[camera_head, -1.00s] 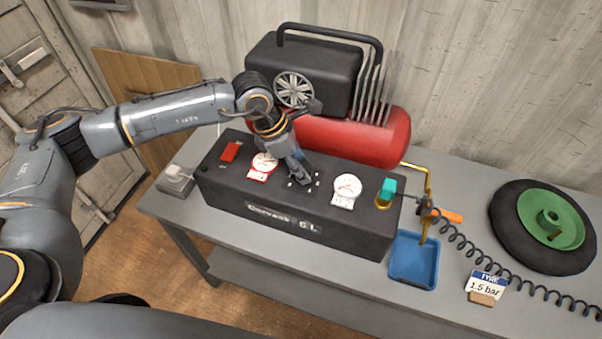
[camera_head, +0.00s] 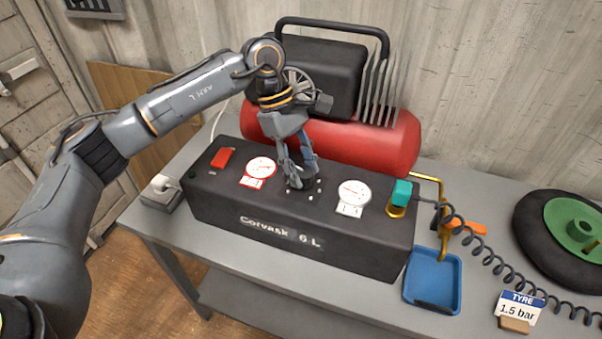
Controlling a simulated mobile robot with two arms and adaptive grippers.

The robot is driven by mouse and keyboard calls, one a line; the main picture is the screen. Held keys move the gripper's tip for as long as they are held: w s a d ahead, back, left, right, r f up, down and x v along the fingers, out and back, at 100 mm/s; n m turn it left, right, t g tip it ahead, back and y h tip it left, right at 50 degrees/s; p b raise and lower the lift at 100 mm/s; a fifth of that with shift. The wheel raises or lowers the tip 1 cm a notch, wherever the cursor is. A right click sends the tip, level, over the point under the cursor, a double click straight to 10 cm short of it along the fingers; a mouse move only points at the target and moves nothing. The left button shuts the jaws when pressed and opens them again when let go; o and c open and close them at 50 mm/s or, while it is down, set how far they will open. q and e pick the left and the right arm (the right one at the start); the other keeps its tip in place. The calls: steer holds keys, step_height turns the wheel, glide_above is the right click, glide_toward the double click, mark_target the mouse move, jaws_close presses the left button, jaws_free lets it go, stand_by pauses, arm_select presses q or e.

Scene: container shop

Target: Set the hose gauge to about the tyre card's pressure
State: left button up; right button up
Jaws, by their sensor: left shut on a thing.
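The black control box (camera_head: 335,243) stands on the grey bench. On its top are a red-rimmed gauge (camera_head: 260,169) at left and a white gauge (camera_head: 354,193) at right. Each gauge has a small readout below it, too small to read surely. Between them is a dark knob (camera_head: 299,184) with white marks around it. My left gripper (camera_head: 300,180) points down and is shut on the knob, hiding much of it. The tyre card (camera_head: 518,309) reads 1.5 bar. A coiled hose (camera_head: 487,257) runs from the teal coupling (camera_head: 401,192). My right gripper is out of view.
A red switch (camera_head: 221,158) sits on the box's left. The red compressor tank (camera_head: 380,148) stands close behind. A blue tray (camera_head: 455,285), an orange valve handle (camera_head: 468,228) and a tyre with a green hub (camera_head: 579,235) are at right.

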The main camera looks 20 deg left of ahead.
arm_select(q)
steer(key=shift+m, duration=0.4)
steer(key=o, duration=1.2)
steer(key=v, duration=1.2)
steer(key=shift+w+d, duration=0.1)
steer(key=shift+w, duration=0.1)
